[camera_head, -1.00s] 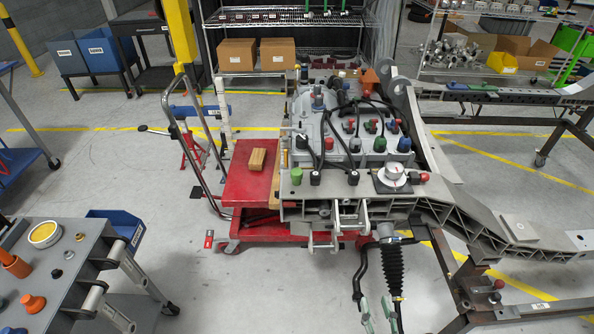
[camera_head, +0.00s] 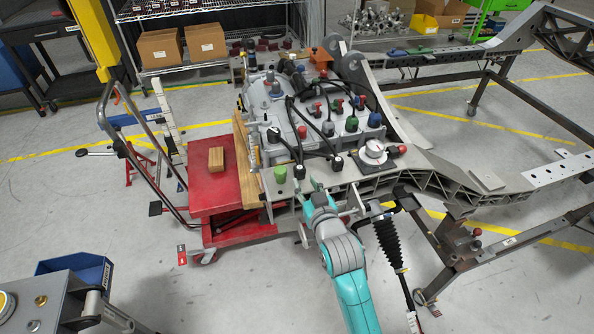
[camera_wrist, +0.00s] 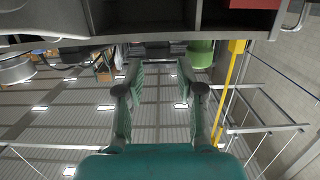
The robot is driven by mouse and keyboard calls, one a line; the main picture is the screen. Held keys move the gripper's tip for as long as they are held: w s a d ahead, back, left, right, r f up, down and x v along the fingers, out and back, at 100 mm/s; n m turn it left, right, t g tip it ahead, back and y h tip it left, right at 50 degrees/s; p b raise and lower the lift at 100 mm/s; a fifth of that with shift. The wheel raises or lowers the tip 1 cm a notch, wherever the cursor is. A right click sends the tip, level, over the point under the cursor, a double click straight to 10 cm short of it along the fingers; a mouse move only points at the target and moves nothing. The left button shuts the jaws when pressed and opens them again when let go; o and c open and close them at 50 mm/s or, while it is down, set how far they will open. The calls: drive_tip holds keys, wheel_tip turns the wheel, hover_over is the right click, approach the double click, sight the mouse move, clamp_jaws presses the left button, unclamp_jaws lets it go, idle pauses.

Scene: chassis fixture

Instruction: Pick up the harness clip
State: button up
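My gripper (camera_head: 308,186) reaches the near edge of the grey chassis fixture (camera_head: 375,185), just right of a green cap (camera_head: 280,174). In the wrist view its two fingers (camera_wrist: 162,75) are spread, with nothing seen held between them. The green cap also shows in the wrist view (camera_wrist: 201,52), beyond the finger on the right. A black cable end (camera_head: 299,171) stands just beyond the fingertips in the head view. Several black, red, green and blue plugs with black cables stand on the fixture. I cannot tell which of these is the harness clip.
A red cart (camera_head: 215,184) with a wooden block (camera_head: 216,160) stands left of the fixture. A round gauge (camera_head: 375,149) sits right of my gripper. A black ribbed boot (camera_head: 388,238) hangs below the edge. A grey workbench (camera_head: 45,305) is at lower left.

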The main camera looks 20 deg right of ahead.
sight(301, 174)
drive_tip(key=shift+w+d+f, duration=0.1)
drive_tip(key=shift+w+f, duration=0.15)
drive_tip(key=shift+w, duration=0.9)
drive_tip(key=shift+w+f, duration=0.2)
drive_tip(key=shift+w, duration=0.9)
drive_tip(key=shift+w+d+f, duration=0.1)
drive_tip(key=shift+w+f, duration=0.15)
drive_tip(key=shift+w, duration=0.9)
drive_tip(key=c, duration=0.6)
